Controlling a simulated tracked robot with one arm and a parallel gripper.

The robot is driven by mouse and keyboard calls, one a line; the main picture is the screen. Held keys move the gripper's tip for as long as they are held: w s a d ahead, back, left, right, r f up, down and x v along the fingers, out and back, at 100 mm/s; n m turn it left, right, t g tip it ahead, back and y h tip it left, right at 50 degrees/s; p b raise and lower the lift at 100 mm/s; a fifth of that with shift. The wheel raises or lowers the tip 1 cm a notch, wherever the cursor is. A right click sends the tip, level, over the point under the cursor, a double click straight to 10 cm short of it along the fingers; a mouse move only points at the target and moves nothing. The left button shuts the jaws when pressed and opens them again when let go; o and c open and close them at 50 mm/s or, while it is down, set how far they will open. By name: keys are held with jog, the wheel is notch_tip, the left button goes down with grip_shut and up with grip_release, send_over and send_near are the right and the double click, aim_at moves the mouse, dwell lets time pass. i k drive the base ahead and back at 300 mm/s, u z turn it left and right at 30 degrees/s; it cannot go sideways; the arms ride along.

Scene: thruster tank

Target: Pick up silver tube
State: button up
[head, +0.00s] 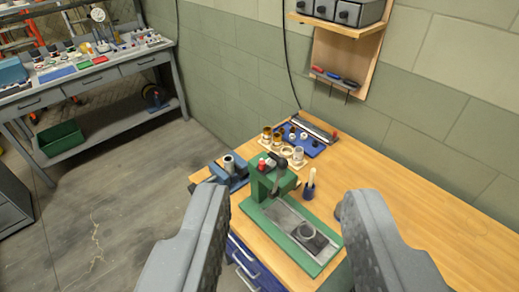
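My gripper (285,200) is open and empty, its two grey fingers wide apart in the foreground above the wooden bench. A small silver tube (229,163) stands in a blue vise-like fixture (240,177) at the bench's left edge, beyond the left fingertip. Another silvery cylinder (298,154) stands in a light wooden holder behind the green press, beside brass-coloured cylinders (267,134). I cannot tell which one is the task's tube. Neither is touched by my gripper.
Shelves (340,28) hang on the wall. The bench's right side is clear. A grey workbench (90,75) stands far left.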

aim_at(229, 167)
jog(key=u, duration=0.2)
jog(key=i, duration=1.15)
jog(key=u, duration=0.65)
